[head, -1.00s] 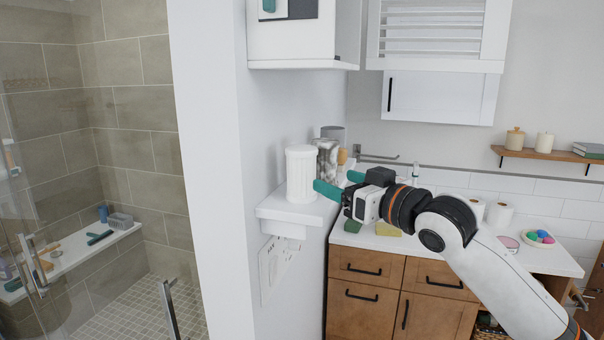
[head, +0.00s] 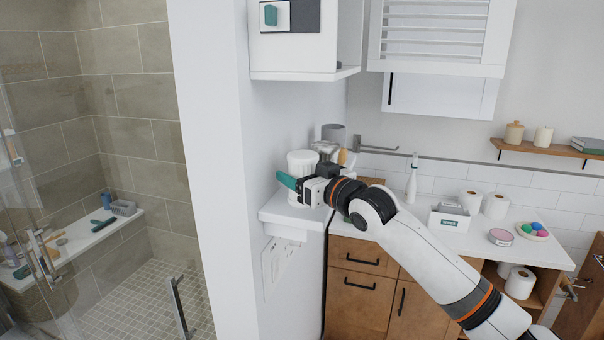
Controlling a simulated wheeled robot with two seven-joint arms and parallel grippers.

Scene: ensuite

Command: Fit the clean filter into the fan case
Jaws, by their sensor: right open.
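A white ribbed cylinder (head: 300,162), which looks like the clean filter, stands upright on a small white wall shelf (head: 268,211). My right gripper (head: 286,181) is open, with its teal fingertips in front of the cylinder's lower left side and its body covering the lower part. I cannot tell whether they touch. A white wall box (head: 292,58) with a dark panel and teal knob hangs above; it may be the fan case. Its inside is not visible. My left gripper is not in view.
A grey cylinder (head: 333,134) and a partly hidden mottled one (head: 326,149) stand behind the white cylinder. A spray bottle (head: 412,180), paper rolls (head: 496,206) and a bowl of coloured balls (head: 533,231) stand on the counter. A glass shower door (head: 50,220) is at left.

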